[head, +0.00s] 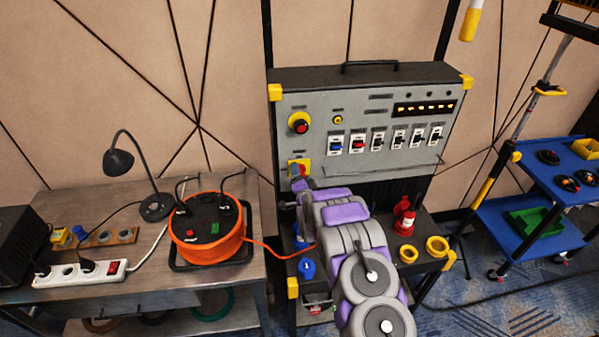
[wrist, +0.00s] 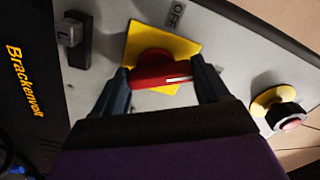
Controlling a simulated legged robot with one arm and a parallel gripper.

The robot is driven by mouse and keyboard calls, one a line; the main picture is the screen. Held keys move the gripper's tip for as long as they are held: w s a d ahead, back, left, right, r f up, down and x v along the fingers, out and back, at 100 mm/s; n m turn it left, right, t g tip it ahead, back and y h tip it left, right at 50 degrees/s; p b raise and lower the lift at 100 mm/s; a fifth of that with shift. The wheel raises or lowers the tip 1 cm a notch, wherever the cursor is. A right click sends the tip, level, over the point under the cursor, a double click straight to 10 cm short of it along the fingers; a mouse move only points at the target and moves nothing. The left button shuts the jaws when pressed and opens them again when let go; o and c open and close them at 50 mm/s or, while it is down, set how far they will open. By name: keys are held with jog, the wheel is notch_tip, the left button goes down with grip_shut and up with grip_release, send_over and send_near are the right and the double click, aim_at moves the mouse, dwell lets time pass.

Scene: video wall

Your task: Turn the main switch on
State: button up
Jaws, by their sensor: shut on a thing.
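The main switch (wrist: 152,73) is a red rotary knob on a yellow square plate, with an OFF label beside it in the wrist view. My gripper (wrist: 162,82) has one finger on each side of the red knob and is shut on it. A white line on the knob shows near the right finger. In the head view the yellow plate (head: 299,167) sits at the lower left of the grey panel (head: 370,160).
Above the switch is a red button on a yellow ring (head: 300,124). A row of several toggle switches (head: 385,141) is to its right. An orange cable reel (head: 208,235) stands on the left table.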

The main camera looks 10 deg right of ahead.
jog(key=shift+d+f+m+p, duration=0.15)
jog(key=shift+m+p, duration=0.5)
jog(key=shift+m, duration=2.25)
jog(key=shift+s, duration=0.1)
jog(key=o, duration=1.1)
jog(key=shift+c, duration=0.2)
jog(key=s, duration=1.7)
jog(key=shift+p, duration=0.45)
jog(key=shift+s, duration=0.1)
